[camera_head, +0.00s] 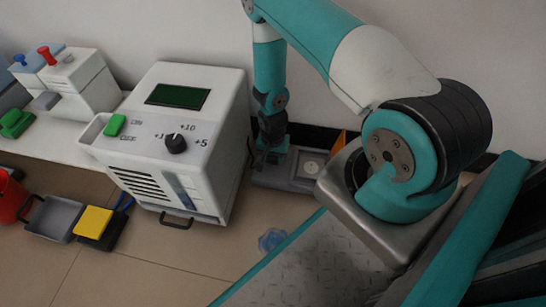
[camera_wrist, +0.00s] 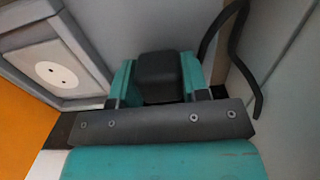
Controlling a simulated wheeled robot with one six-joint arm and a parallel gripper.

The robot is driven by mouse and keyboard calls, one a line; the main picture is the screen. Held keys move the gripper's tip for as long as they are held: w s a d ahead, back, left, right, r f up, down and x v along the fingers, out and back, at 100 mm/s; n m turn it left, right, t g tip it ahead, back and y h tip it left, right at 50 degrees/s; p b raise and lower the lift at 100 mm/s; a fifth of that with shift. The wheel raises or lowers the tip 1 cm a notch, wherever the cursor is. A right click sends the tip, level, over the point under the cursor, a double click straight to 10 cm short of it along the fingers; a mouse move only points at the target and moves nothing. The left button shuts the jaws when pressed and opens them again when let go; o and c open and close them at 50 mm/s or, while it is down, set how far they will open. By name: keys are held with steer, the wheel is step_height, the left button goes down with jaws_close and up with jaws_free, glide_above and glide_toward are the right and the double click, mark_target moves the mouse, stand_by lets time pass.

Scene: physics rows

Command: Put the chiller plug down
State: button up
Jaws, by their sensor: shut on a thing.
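My gripper (camera_wrist: 160,88) is shut on the chiller plug (camera_wrist: 162,68), a black block between its two teal fingers in the wrist view. In the head view my gripper (camera_head: 268,142) points down between the white machine and a grey box by the wall. The plug is mostly hidden there among dark parts. A black cable (camera_wrist: 236,62) curves at the right of the wrist view. I cannot tell whether the plug touches anything below. A round white socket (camera_wrist: 57,75) with two holes is on the grey box, left of the plug; nothing is in it.
The white machine (camera_head: 172,132) with a green display and knob stands left of my gripper. The grey box (camera_head: 290,172) sits beside an orange panel (camera_head: 338,142). A grey tray (camera_head: 54,217) and a yellow block (camera_head: 94,222) lie at left. Tiled floor in front is mostly clear.

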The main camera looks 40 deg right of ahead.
steer(key=shift+f, duration=0.5)
steer(key=o, duration=1.2)
step_height(320, 180, up, 13)
steer(key=p, duration=0.7)
steer(key=shift+p, duration=0.4)
